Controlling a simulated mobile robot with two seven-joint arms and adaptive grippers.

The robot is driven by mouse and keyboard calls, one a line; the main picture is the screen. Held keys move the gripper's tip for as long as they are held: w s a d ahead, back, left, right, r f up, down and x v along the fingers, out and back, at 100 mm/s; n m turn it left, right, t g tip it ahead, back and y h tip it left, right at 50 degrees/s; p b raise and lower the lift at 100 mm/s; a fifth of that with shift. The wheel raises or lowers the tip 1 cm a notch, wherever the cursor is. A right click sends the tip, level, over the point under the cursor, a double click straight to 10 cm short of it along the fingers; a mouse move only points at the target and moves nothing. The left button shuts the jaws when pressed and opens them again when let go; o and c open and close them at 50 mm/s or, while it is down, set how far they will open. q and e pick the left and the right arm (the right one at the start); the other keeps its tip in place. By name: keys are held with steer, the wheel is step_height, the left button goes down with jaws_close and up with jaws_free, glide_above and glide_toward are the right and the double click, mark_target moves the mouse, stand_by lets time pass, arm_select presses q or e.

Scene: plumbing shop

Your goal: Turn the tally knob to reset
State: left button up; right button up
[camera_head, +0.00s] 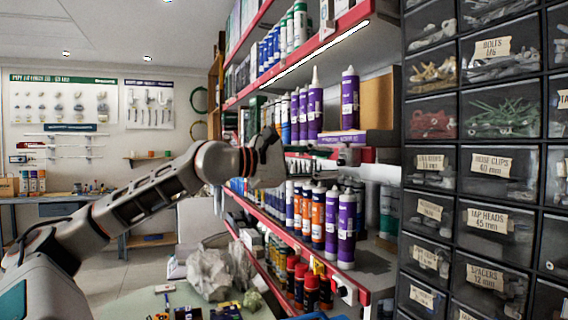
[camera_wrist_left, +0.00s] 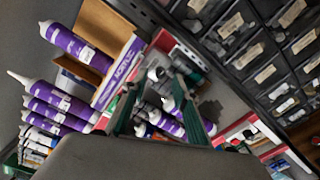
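My left gripper (camera_head: 318,152) reaches in from the left to the middle shelf's red front edge. In the left wrist view, its two dark green fingers (camera_wrist_left: 160,82) stand apart, with purple tubes visible between them. A small grey knob-like piece (camera_wrist_left: 157,73) shows at the fingertips, in front of a white panel on the red edge; I take it for the tally knob. I cannot tell whether the fingers touch it. In the head view, the fingertips and shelf edge overlap, so its marking and angle are not readable. My right gripper is in neither view.
Purple and orange tubes (camera_head: 346,228) crowd the shelf below the gripper, with more purple tubes (camera_head: 349,98) above. A black drawer cabinet (camera_head: 432,163) stands close on the right. A white plate with a dark spot (camera_head: 346,292) is on the lower red edge.

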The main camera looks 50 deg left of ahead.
arm_select(q)
steer(key=v, duration=0.9)
steer(key=shift+s, duration=0.35)
steer(key=shift+a, duration=0.15)
